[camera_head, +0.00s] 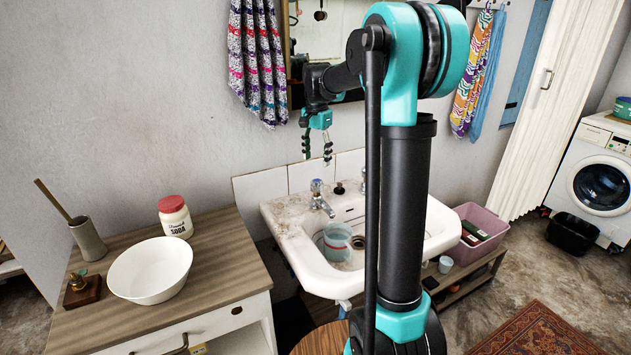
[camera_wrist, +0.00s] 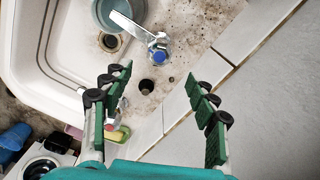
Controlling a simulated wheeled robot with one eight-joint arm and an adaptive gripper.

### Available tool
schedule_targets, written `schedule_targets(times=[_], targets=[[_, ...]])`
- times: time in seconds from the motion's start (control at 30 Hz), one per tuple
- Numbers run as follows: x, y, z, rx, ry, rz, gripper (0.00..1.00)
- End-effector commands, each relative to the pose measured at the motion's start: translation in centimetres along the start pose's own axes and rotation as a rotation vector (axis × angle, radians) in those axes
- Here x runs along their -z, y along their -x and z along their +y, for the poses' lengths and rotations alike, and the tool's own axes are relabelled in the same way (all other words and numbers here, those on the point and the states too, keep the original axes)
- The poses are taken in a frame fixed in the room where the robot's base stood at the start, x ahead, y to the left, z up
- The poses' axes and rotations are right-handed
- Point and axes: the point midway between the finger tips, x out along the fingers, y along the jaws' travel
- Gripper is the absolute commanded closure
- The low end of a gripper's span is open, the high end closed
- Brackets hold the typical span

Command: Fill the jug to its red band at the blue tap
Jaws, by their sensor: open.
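The blue-capped tap (camera_head: 318,188) stands on the back left ledge of the white sink (camera_head: 286,222). A teal, see-through jug (camera_head: 338,243) stands in the basin under its spout. The wrist view shows the blue tap (camera_wrist: 159,57) with its spout reaching over the jug (camera_wrist: 101,14), which the frame edge cuts off. I cannot make out a red band or the water level. My gripper (camera_head: 316,158) is open and empty, pointing down above the back of the sink. In the wrist view its fingers (camera_wrist: 159,72) are spread, with the tap just beyond them.
Another tap (camera_head: 363,184) is partly behind my arm. A wooden cabinet at left holds a white bowl (camera_head: 150,270), a soda jar (camera_head: 175,216) and a brush holder (camera_head: 88,237). A pink crate (camera_head: 485,222) is right of the sink. Wall tiles (camera_wrist: 243,28) stand close to my gripper.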

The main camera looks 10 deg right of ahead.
Motion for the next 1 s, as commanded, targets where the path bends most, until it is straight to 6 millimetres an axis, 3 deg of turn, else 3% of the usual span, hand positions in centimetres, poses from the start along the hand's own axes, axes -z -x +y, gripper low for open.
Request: schedule_targets(times=[0.2, 0.43, 0.6, 0.9, 1.0], targets=[[0.0, -4.4, 0.0, 0.0, 0.001, 0.0, 0.41], [0.0, -7.8, 0.0, 0.0, 0.001, 0.0, 0.41], [0.0, -9.0, 0.0, 0.0, 0.001, 0.0, 0.41], [0.0, -9.3, 0.0, 0.0, 0.001, 0.0, 0.41], [0.0, -9.2, 0.0, 0.0, 0.001, 0.0, 0.51]])
